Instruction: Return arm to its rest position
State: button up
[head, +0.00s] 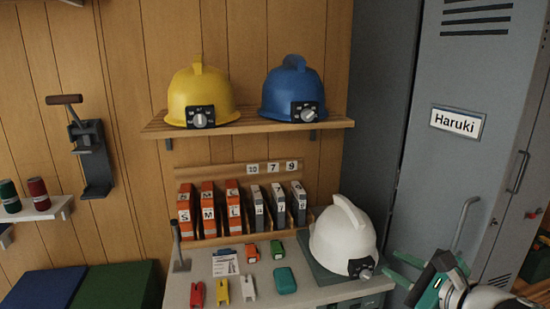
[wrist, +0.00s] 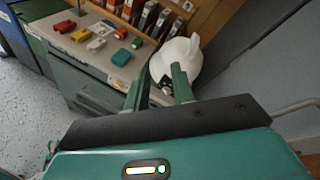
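My gripper (head: 395,266) is at the lower right in the head view, to the right of the white helmet (head: 342,238) and in front of the grey locker (head: 455,130). Its two green fingers are apart with nothing between them. In the wrist view my gripper (wrist: 158,76) also shows both fingers spread, with the white helmet (wrist: 184,55) beyond them. The gripper looks apart from the helmet. Part of my arm shows at the lower right edge of the head view.
The white helmet sits at the right end of the worktop (head: 210,275), which holds binders, coloured clips and a teal case (head: 285,281). Yellow (head: 200,92) and blue (head: 291,88) helmets stand on the shelf (head: 245,127). The locker has a protruding handle (head: 464,222). Floor (wrist: 35,105) shows bare at left.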

jog(key=s+a+f+n+g+h, duration=0.2)
jog(key=s+a+f+n+g, duration=0.1)
jog(key=n, duration=0.9)
jog(key=s+a+f+n+g+h, duration=0.2)
jog(key=s+a+n+g, duration=0.3)
jog(key=n, duration=0.7)
jog(key=s+a+f, duration=0.1)
jog(key=s+a, duration=0.1)
jog(key=a, duration=0.1)
jog(key=shift+s+a+f+g+h, duration=0.25)
jog(key=shift+a+f+g+h, duration=0.05)
jog(key=shift+a+h, duration=0.1)
